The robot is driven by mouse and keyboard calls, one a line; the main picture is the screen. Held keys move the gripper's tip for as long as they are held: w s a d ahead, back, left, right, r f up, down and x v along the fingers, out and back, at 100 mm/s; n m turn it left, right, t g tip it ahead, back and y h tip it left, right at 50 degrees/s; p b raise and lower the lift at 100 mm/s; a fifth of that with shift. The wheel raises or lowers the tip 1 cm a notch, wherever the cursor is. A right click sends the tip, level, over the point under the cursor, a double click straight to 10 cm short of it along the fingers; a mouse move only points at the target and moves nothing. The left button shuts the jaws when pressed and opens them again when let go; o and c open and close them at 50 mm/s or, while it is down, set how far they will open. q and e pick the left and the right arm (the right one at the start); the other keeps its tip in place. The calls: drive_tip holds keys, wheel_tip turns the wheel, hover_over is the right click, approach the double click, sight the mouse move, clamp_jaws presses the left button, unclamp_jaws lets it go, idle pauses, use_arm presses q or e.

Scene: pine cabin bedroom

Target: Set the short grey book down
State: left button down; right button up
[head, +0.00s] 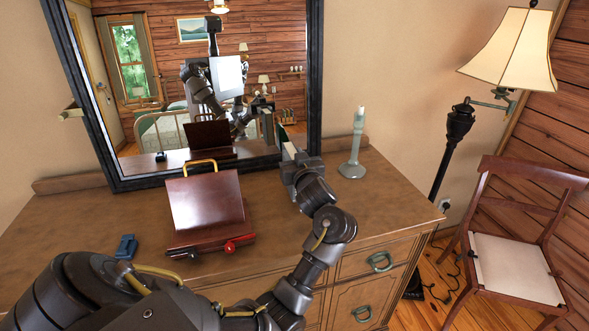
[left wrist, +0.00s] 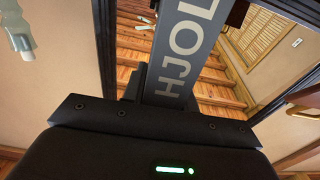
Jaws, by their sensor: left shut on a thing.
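The short grey book (left wrist: 185,50) fills the middle of the left wrist view, its spine lettered "HJOL" in pale letters. My left gripper (head: 292,158) is shut on it, near the mirror over the back of the wooden dresser top (head: 285,205). In the head view only a thin grey and pale sliver of the book (head: 289,150) shows beyond the gripper. Whether the book's lower edge touches the dresser is hidden. My right gripper is not directly in view.
A dark red case (head: 205,203) with a yellow handle stands left of the gripper, a red-and-black item (head: 238,243) before it. A blue object (head: 126,246) lies further left. A pale candlestick (head: 353,150) stands right. The mirror (head: 315,80) rises behind. Dresser space at right front is clear.

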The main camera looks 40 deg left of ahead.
use_arm(q)
wheel_tip(320, 180, down, 4)
drive_tip(key=shift+r, duration=0.2)
use_arm(e)
drive_tip(key=shift+w+a+r, duration=0.1)
drive_tip(key=shift+w+r, duration=0.1)
drive_tip(key=shift+w, duration=0.05)
use_arm(q)
drive_tip(key=shift+s+d+f, duration=0.1)
use_arm(e)
drive_tip(key=shift+f, duration=0.1)
use_arm(q)
drive_tip(key=c, duration=1.1)
unclamp_jaws()
drive_tip(key=shift+f, duration=0.1)
